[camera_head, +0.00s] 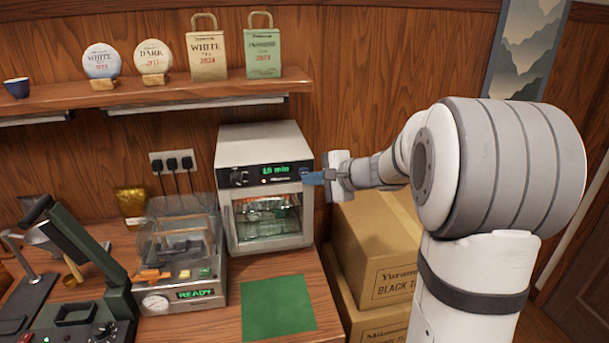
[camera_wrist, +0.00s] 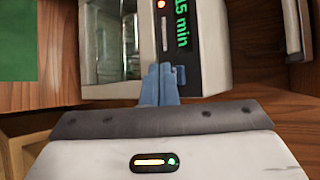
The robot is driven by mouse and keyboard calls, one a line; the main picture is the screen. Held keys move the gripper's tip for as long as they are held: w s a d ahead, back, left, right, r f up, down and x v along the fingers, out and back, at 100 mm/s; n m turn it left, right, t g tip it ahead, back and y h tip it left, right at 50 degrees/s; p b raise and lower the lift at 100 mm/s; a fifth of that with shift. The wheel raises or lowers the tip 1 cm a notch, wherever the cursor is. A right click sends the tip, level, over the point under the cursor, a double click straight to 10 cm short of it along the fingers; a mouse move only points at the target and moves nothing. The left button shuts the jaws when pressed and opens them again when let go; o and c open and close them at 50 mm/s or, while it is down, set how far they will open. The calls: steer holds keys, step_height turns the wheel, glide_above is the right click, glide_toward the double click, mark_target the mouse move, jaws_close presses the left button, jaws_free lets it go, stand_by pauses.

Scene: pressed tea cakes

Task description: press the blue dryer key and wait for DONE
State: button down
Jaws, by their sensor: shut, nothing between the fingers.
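The dryer (camera_head: 262,142) is a pale box with a glass door and a black panel on its front. Its green display (camera_head: 276,170) reads about "15 min" and also shows in the wrist view (camera_wrist: 182,28).
A press machine (camera_head: 180,250) with a "READY" display stands left of the dryer. A green mat (camera_head: 278,307) lies in front of it. Cardboard boxes (camera_head: 378,250) are stacked below my arm at right. A shelf (camera_head: 160,93) with tea cakes and bags runs above.

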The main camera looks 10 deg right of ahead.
steer(key=s+b, duration=0.2)
steer(key=s, duration=0.3)
stand_by(0.4)
stand_by(0.4)
steer(key=s+a+f+n+g+h, duration=0.25)
steer(key=s+n, duration=0.25)
steer(key=s, duration=0.5)
steer(key=s+a+f+n+g+h, duration=0.2)
steer(key=s+f+n+g, duration=0.25)
steer(key=s, duration=0.65)
steer(key=s+d+f+n+h, duration=0.1)
steer(key=s+d+n+h, duration=0.2)
steer(key=s+n+h, duration=0.1)
steer(key=shift+s+d+f, duration=0.25)
steer(key=shift+s+d, duration=0.1)
steer(key=shift+s, duration=0.4)
stand_by(3.4)
